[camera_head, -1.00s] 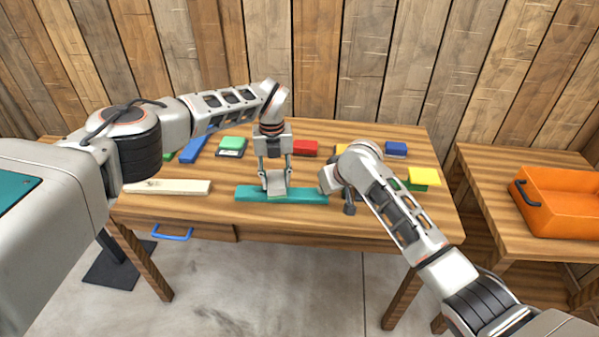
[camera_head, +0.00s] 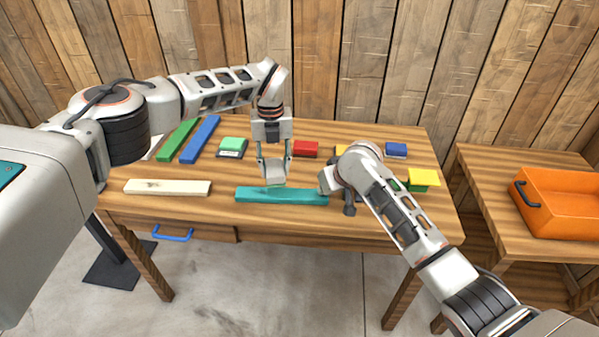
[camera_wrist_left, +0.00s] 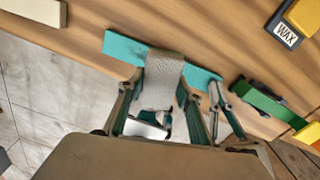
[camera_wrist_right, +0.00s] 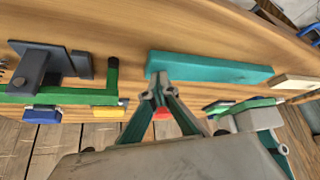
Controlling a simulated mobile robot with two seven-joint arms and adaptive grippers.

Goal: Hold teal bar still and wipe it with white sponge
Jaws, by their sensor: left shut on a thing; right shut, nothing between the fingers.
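The teal bar (camera_head: 282,196) lies flat along the table's front edge. It also shows in the left wrist view (camera_wrist_left: 125,47) and the right wrist view (camera_wrist_right: 210,68). My left gripper (camera_head: 274,170) is shut on the white sponge (camera_head: 275,180), which looks greyish in the left wrist view (camera_wrist_left: 160,80). The sponge appears just above the bar's middle, apart from it. My right gripper (camera_wrist_right: 158,91) is shut and empty at the bar's right end. I cannot tell whether its tips press on the bar; in the head view my arm hides them.
A cream bar (camera_head: 167,187) lies left of the teal bar. Blue (camera_head: 200,139) and green (camera_head: 177,140) bars lie behind. A red block (camera_head: 305,149), a blue block (camera_head: 396,149) and a yellow-topped green block (camera_head: 424,178) are further right. An orange crate (camera_head: 560,202) stands on the side table.

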